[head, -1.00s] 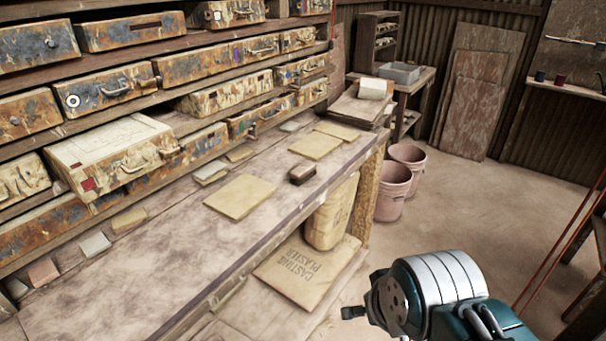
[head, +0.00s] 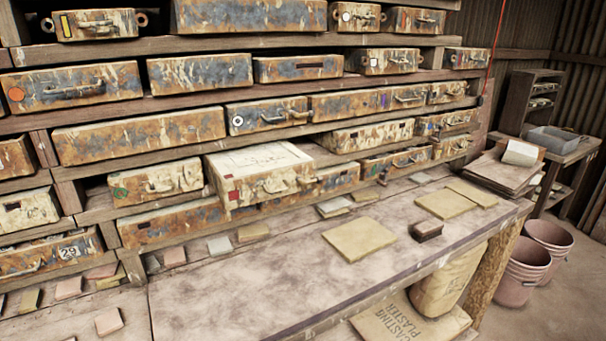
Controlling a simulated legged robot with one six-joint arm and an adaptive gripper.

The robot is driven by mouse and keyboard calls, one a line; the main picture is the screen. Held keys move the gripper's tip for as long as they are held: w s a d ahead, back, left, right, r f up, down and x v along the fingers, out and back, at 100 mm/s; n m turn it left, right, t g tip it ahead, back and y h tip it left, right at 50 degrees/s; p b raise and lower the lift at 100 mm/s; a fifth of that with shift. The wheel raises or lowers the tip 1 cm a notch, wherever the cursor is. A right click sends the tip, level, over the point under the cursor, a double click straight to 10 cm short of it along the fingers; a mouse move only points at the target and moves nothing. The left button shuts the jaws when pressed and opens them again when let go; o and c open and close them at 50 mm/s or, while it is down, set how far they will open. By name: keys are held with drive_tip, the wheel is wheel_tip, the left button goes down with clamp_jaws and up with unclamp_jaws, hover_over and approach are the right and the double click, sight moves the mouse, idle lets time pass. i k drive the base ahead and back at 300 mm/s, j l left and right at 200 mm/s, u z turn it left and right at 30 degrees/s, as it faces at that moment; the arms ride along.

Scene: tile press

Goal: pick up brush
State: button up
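The brush (head: 426,230) appears as a small dark brown block with a lighter lower edge, lying on the workbench (head: 230,300) near its front edge, right of centre. It lies apart from the flat yellowish tiles to its left and behind it. Its finer details are too small to tell. My gripper is not in view now.
A drawer (head: 262,180) juts out over the bench from the rack of worn drawers. A yellowish tile (head: 358,240) lies left of the brush. Plaster bags (head: 415,318) sit below the bench. Pink buckets (head: 522,276) stand on the floor at right. The bench's front left is mostly clear.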

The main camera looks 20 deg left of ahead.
sight(433, 229)
drive_tip(key=i+l+u, duration=0.15)
drive_tip(key=u, duration=0.6)
drive_tip(key=i+l+u, duration=0.2)
drive_tip(key=l, duration=0.2)
drive_tip(key=i+l+u, duration=0.15)
drive_tip(key=l, duration=0.25)
drive_tip(key=i+l+u, duration=0.2)
drive_tip(key=l, duration=0.2)
drive_tip(key=l+u, duration=0.2)
drive_tip(key=l, duration=0.25)
drive_tip(key=i+l, duration=0.1)
drive_tip(key=l, duration=0.45)
drive_tip(key=i+l, duration=0.1)
drive_tip(key=l, duration=0.5)
